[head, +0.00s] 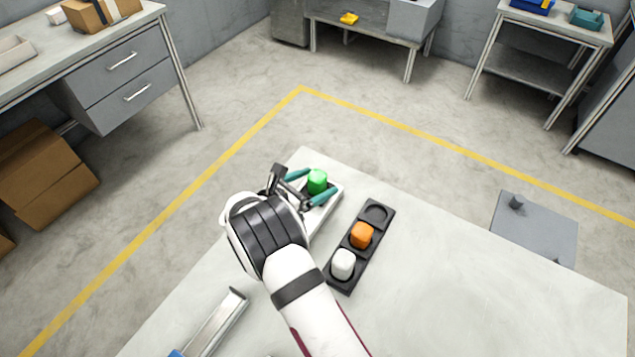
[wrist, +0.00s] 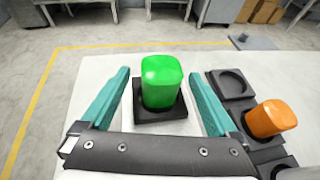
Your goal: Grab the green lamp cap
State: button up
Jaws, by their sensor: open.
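The green lamp cap (head: 317,181) stands upright near the far corner of the table. In the wrist view the green cap (wrist: 161,80) sits on a small black square base on a white block (wrist: 138,128). My gripper (head: 312,185) is open, with its teal fingers on either side of the cap. In the wrist view the fingers (wrist: 161,95) show a gap to the cap on both sides. My gripper's dark palm hides the near part of the white block.
A black tray (head: 376,214) right of my gripper holds an orange cap (head: 361,235) and a white cap (head: 342,264); its far round recess is empty. A metal channel piece (head: 217,322) lies at the near left. The right side of the table (head: 470,300) is clear.

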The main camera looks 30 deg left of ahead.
jog(key=shift+w+d+f, duration=0.1)
jog(key=shift+w+f, duration=0.1)
jog(key=shift+w, duration=0.2)
jog(key=shift+r, duration=0.1)
jog(key=c, duration=1.5)
